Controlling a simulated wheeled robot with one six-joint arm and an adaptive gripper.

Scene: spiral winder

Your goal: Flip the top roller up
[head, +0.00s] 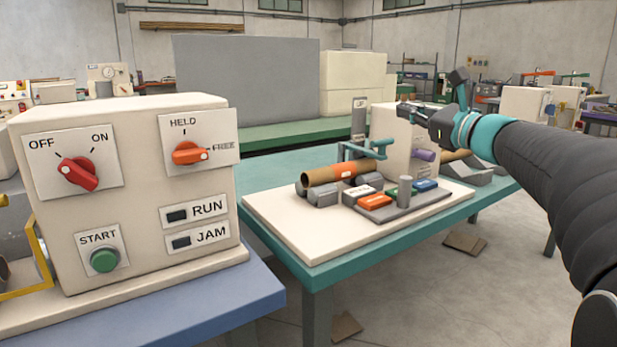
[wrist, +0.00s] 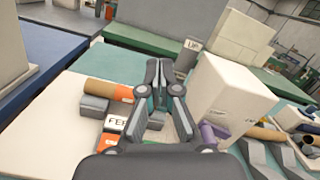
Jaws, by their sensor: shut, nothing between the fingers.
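The winder on the teal table has a brown tube (head: 336,173) lying across grey supports (head: 322,196). A teal bar frame (head: 366,149), which looks like the top roller, sits low just above and behind the tube's right part. A grey upright plate marked UP (head: 359,112) stands behind it. My gripper (head: 402,108) is shut and empty, above and to the right of the teal frame, in front of the cream housing (head: 396,140). In the wrist view the shut fingers (wrist: 159,72) point toward the UP plate (wrist: 187,56); the teal frame is mostly hidden behind them.
Orange, white, green and blue keys (head: 375,201) and a grey post (head: 405,190) stand in front of the tube. A purple knob (head: 424,155) sticks out of the housing. A control box (head: 130,190) fills the left. The white base's front (head: 300,235) is clear.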

